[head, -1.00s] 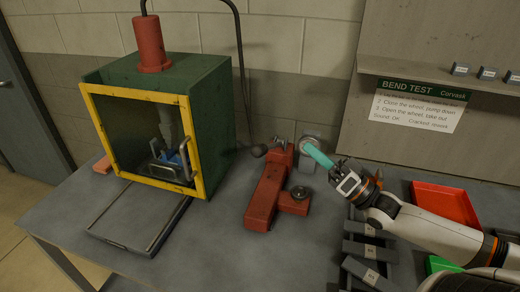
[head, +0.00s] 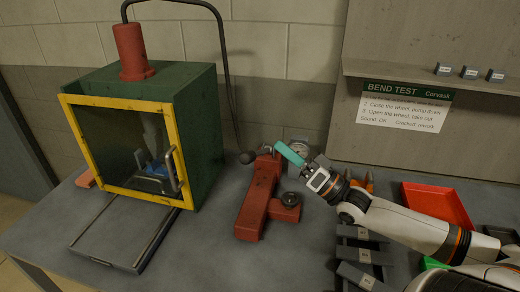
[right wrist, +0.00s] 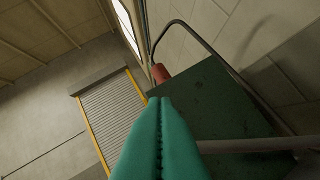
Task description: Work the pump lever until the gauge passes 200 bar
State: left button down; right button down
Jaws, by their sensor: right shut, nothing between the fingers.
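The red hand pump (head: 258,200) stands on the bench, with a dark round wheel (head: 289,199) on its right side. A short lever with a dark ball knob (head: 247,157) sticks out to the left at its far end. The round gauge (head: 297,147) is behind the pump, partly covered by my right gripper; its reading is too small to tell. My right gripper (head: 280,146), with teal fingers, is shut and empty above the pump's far end, right of the knob. Its shut fingers (right wrist: 160,102) fill the lower middle of the right wrist view. My left gripper is out of view.
A green press box (head: 205,130) with a yellow-framed door and red cylinder (head: 132,52) stands left of the pump. A grey tray (head: 120,238) lies before it. Dark labelled blocks (head: 360,255) and a red bin (head: 438,205) lie to the right. A hose (head: 222,60) arches behind.

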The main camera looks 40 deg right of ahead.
jog(key=p+x, duration=0.2)
jog(key=x, duration=0.5)
jog(key=shift+s+a+f+p, duration=0.1)
jog(key=shift+s+a+f, duration=0.2)
jog(key=shift+f, duration=0.35)
jog(key=shift+s+a+f+p, duration=0.15)
jog(key=shift+s+a+f, duration=0.1)
jog(key=shift+f, duration=0.35)
jog(key=shift+s+a+f+p, duration=0.1)
jog(key=shift+s+a+f, duration=0.2)
jog(key=shift+f, duration=0.35)
jog(key=s+a+f+n+g+y+b, duration=0.1)
jog(key=s+a+f+n+y+b, duration=0.2)
jog(key=f+n+b, duration=0.4)
notch_tip(320, 180, down, 4)
jog(key=y+b, duration=0.1)
jog(key=b, duration=0.2)
jog(key=shift+a+n+g+y, duration=0.2)
jog(key=shift+n+g+y, duration=0.1)
jog(key=shift+g+y, duration=0.1)
